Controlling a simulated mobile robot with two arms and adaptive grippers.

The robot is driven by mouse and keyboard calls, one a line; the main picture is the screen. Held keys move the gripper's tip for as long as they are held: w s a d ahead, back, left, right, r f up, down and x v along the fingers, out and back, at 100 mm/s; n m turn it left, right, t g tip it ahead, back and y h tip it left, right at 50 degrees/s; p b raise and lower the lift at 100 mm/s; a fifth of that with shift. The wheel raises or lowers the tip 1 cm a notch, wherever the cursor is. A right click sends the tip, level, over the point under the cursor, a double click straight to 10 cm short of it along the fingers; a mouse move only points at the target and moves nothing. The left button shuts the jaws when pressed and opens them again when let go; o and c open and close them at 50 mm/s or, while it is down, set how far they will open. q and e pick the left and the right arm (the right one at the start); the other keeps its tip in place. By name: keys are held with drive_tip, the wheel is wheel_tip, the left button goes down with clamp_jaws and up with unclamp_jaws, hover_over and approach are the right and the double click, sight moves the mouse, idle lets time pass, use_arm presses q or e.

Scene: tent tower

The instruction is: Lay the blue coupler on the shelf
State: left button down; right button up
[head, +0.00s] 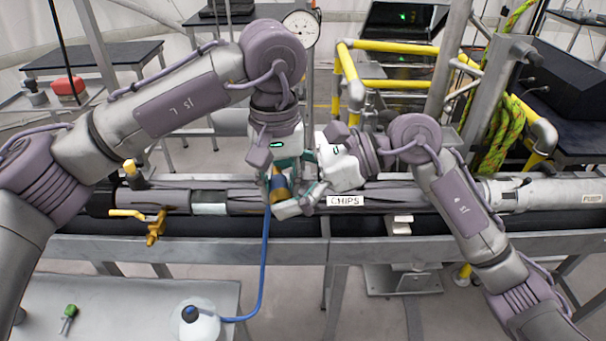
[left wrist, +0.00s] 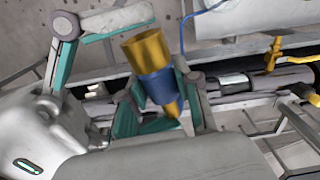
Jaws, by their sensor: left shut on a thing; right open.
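The blue coupler (head: 279,185), a brass-coloured cylinder with a blue middle band, is held by my left gripper (head: 280,182) in front of the pipe line. In the left wrist view the coupler (left wrist: 153,82) is tilted, between the teal-padded fingers of my left gripper (left wrist: 160,108). My right gripper (head: 308,194) is open, close beside the coupler on the right; its fingers also show at the left in the left wrist view. A low grey shelf (head: 110,284) lies at lower left in the head view.
A white jug (head: 200,322) and a green-handled item (head: 68,318) are on the shelf; between them it is bare. A blue hose (head: 264,265) runs from near the coupler to the jug. A brass valve (head: 156,228) sticks out from the pipe (head: 240,203) at left.

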drive_tip(key=shift+s+a+f, duration=0.1)
drive_tip(key=shift+a+f, duration=0.05)
drive_tip(key=shift+a, duration=0.2)
use_arm(q)
drive_tip(key=shift+r, duration=0.1)
use_arm(e)
drive_tip(key=c, duration=0.9)
use_arm(q)
drive_tip(key=c, duration=1)
unclamp_jaws()
use_arm(e)
drive_tip(key=shift+c, duration=0.5)
use_arm(q)
drive_tip(key=shift+o, duration=1.3)
